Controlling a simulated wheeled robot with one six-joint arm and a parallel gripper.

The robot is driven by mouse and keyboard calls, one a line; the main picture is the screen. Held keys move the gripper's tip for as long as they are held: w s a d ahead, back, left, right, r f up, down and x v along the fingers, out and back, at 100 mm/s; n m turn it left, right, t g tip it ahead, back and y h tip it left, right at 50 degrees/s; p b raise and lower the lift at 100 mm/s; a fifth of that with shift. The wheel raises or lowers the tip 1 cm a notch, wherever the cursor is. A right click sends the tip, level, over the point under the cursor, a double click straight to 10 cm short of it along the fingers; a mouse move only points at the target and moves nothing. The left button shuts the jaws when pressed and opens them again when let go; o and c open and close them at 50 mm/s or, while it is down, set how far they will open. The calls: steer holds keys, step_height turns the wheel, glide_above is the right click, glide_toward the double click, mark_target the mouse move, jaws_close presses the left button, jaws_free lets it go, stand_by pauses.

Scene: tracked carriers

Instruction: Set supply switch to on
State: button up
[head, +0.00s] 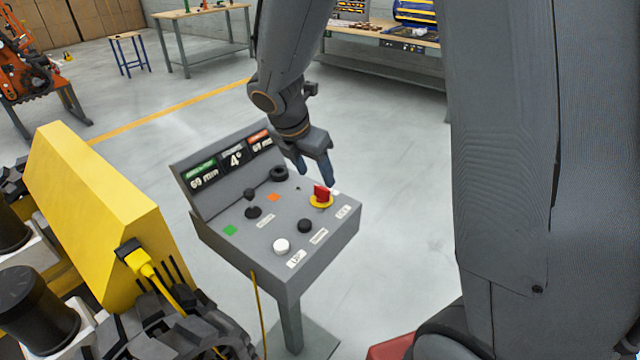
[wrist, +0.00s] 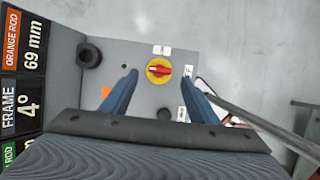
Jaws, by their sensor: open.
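The supply switch (head: 321,196) is a red handle on a round yellow plate near the back right of the grey control console (head: 330,240). In the wrist view the switch (wrist: 159,70) lies between and beyond my two blue fingertips, its red handle running roughly left to right in that picture. My gripper (head: 315,172) is above the console, just behind and above the switch. In the wrist view my gripper (wrist: 160,80) is open and empty, with the fingers apart. I cannot tell whether the fingers touch anything.
The console also carries black knobs (head: 253,211), a white button (head: 281,246), a black button (head: 305,226) and a tilted display panel (head: 235,158). A yellow machine (head: 95,215) with a cable stands at left. Workbenches (head: 385,38) stand at the back.

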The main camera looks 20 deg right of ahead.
mark_target(321, 188)
steer(key=x, duration=0.5)
steer(key=shift+d+f, duration=0.1)
steer(key=shift+f, duration=0.3)
steer(key=c, duration=1)
